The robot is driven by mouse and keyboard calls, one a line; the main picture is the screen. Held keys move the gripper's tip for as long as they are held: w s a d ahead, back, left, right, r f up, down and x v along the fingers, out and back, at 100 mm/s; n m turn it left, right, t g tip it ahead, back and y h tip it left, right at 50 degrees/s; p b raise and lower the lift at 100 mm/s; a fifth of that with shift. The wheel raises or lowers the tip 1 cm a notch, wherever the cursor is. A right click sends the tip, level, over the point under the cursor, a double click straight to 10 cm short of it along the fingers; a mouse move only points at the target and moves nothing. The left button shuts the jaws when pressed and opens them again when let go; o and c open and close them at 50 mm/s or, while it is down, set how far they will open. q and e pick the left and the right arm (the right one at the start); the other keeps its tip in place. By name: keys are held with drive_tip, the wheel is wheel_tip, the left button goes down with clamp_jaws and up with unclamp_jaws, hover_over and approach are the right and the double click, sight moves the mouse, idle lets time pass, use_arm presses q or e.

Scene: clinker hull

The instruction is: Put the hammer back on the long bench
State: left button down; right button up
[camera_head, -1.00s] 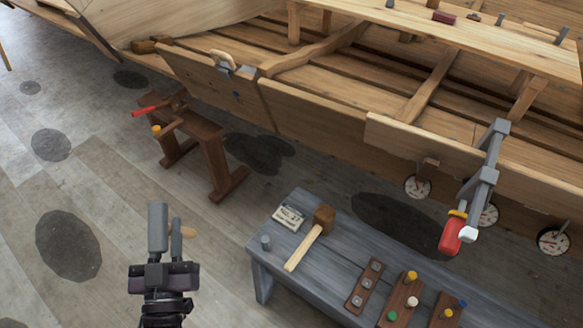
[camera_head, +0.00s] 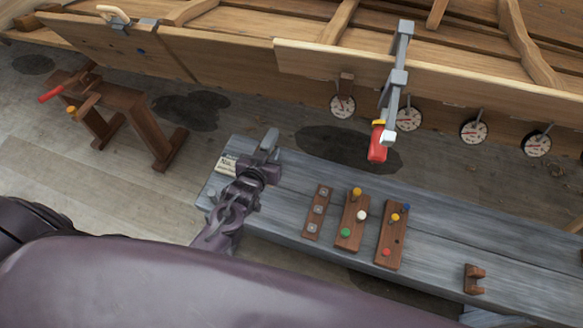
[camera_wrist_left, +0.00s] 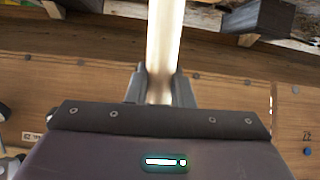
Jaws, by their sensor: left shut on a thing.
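My left gripper (camera_head: 268,145) is over the left end of the long grey bench (camera_head: 440,240). In the left wrist view my left gripper (camera_wrist_left: 157,88) is shut on a pale, straight wooden handle (camera_wrist_left: 165,45), taken as the hammer's. The handle runs up out of the top of that view, and no hammer head shows. In the head view my gripper and forearm hide the held thing and the spot where a wooden mallet lay. My right gripper is not in view.
On the bench are a card (camera_head: 226,165), a brown strip with grey studs (camera_head: 317,212), peg boards (camera_head: 351,222) (camera_head: 390,236) and a notched wooden block (camera_head: 474,280). A red-handled clamp (camera_head: 378,142) hangs from the hull plank. A brown sawhorse (camera_head: 120,110) stands left. Bare bench lies right.

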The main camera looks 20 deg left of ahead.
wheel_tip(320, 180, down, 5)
drive_tip(key=b, duration=0.5)
use_arm(q)
drive_tip(key=d+f+m+g+b, duration=0.1)
drive_tip(key=f+g, duration=0.4)
drive_tip(key=w+d+f+m+g+b, duration=0.1)
drive_tip(key=d+f+g+b, duration=0.1)
drive_tip(key=f+g, duration=0.3)
drive_tip(key=w+d+f+g+b, duration=0.1)
drive_tip(key=d+f+g, duration=0.1)
drive_tip(key=f+g, duration=0.3)
drive_tip(key=shift+d+f+m, duration=0.1)
drive_tip(key=shift+f+m, duration=0.2)
drive_tip(key=shift+m, duration=0.1)
drive_tip(key=shift+f+b, duration=0.25)
drive_tip(key=shift+b, duration=0.35)
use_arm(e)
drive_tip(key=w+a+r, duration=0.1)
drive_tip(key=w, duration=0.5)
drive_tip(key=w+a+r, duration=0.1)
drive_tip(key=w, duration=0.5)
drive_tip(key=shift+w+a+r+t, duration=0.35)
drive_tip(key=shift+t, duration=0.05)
use_arm(q)
drive_tip(key=shift+f, duration=0.35)
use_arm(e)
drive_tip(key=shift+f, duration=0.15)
